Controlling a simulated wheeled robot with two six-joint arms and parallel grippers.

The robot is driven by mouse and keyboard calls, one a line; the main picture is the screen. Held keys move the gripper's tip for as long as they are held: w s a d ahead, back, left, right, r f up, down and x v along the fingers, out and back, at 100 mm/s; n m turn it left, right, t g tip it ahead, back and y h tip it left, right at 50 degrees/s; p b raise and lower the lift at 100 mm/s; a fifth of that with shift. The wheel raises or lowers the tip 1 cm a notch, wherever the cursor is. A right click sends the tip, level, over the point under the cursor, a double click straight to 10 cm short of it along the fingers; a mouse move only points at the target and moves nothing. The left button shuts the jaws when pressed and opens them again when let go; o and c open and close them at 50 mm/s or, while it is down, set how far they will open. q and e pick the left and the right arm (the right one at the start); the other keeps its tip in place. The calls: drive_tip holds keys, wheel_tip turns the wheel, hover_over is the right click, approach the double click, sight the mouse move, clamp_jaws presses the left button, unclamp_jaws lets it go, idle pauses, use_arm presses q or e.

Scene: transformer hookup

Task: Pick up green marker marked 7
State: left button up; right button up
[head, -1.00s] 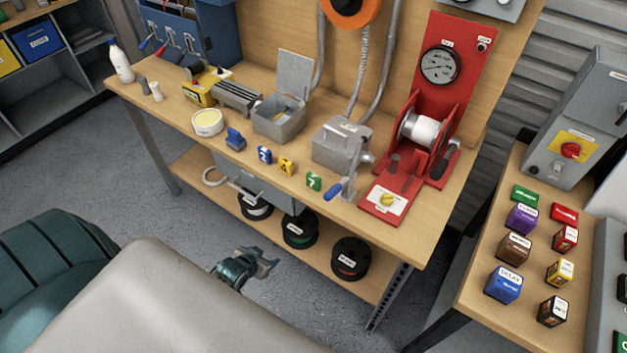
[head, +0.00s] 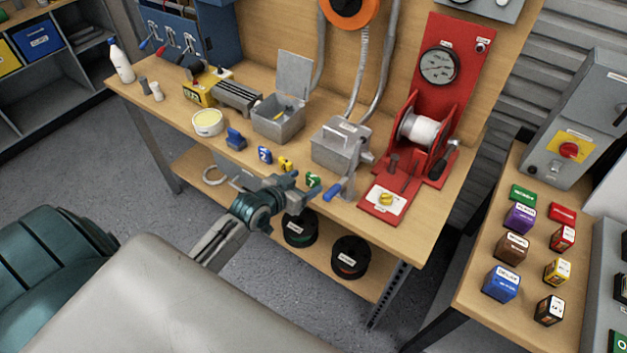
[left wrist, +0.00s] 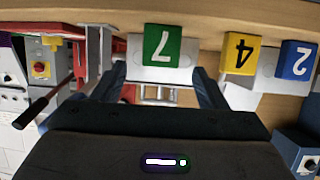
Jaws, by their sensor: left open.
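The green marker marked 7 (head: 313,180) stands near the front edge of the workbench. It also shows upside down in the left wrist view (left wrist: 162,45), ahead of my jaws and roughly centred between them. My left gripper (head: 302,190) is at the bench's front edge, close to the marker and partly in front of it. In the left wrist view its two fingers (left wrist: 160,82) are spread with nothing held between them. Whether the fingers reach beside the marker I cannot tell. My right gripper is not in view.
A yellow marker 4 (head: 286,164) and a blue marker 2 (head: 265,155) stand in a row to the left of the green one. The red winch stand (head: 385,200) is further right.

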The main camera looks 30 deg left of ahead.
sight(311, 180)
use_arm(q)
drive_tip(key=shift+w+d+f+p, duration=0.1)
drive_tip(key=shift+w+f+p, duration=0.2)
drive_tip(key=shift+w, duration=0.3)
drive_tip(key=p+x, duration=0.1)
drive_tip(key=x, duration=0.3)
drive_tip(key=shift+f, duration=0.2)
drive_tip(key=shift+s, duration=0.1)
drive_tip(key=shift+c, duration=0.3)
drive_tip(key=c, duration=1)
